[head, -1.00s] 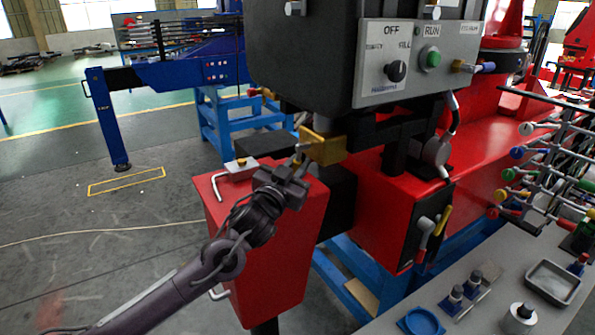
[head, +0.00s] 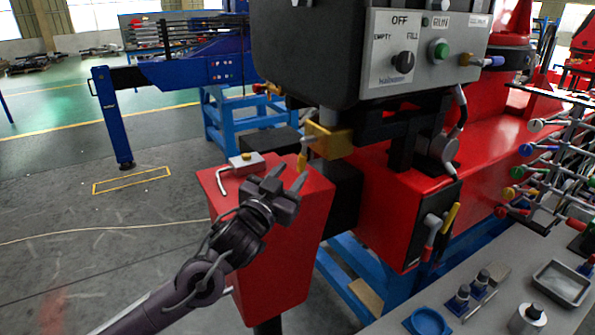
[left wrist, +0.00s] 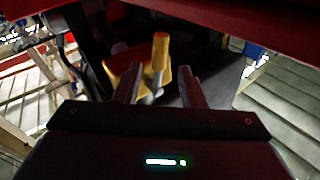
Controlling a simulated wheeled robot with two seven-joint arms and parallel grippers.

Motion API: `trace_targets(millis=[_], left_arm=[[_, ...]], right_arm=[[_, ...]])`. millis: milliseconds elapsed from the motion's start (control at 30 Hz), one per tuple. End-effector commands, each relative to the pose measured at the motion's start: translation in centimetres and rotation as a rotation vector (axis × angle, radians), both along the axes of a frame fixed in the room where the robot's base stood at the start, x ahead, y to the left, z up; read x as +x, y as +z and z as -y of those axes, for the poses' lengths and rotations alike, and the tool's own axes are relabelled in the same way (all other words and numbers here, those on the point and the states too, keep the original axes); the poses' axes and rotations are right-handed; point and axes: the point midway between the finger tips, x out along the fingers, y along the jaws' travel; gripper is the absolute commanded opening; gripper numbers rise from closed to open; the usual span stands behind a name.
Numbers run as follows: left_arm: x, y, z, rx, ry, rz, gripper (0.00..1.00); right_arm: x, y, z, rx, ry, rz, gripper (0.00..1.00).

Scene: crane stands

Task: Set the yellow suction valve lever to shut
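A yellow valve block (head: 330,141) sits under the grey control box. A short lever with a yellow grip (head: 302,161) hangs from its left side. My left gripper (head: 287,174) is open and empty, just below and left of this lever, over the red housing. In the left wrist view, the yellow grip (left wrist: 160,52) stands upright between and beyond the open fingertips (left wrist: 160,75), apart from them, with the yellow block (left wrist: 123,66) behind to the left. Another yellow lever (head: 450,218) is on a black panel farther right. My right gripper is not in view.
The control box (head: 435,62) overhangs the valve area. The red housing (head: 270,240) lies under my gripper, with a small block and bent key (head: 243,162) on top. A grey bench (head: 460,315) with small items stands at lower right.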

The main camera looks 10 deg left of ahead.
Motion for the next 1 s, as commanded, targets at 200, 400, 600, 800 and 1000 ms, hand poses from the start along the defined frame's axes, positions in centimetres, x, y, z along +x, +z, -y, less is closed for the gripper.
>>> trace_targets(millis=[200,400,600,800,1000], left_arm=[[-1.5,-0.3,-0.6,0.001,0.0,-0.001,0.37],[-1.6,-0.2,-0.6,0.001,0.0,0.0,0.37],[-2.0,-0.5,-0.5,0.05,0.006,0.018,0.16],[-4.4,-1.6,-0.1,0.387,0.05,0.148,0.0],[-7.5,-2.5,0.2,0.858,0.12,0.332,0.0]], right_arm=[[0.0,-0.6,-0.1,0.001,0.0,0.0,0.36],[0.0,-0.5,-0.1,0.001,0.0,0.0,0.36],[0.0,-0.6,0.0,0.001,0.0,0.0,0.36],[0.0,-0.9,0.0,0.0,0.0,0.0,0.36],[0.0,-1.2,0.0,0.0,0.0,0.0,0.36]])
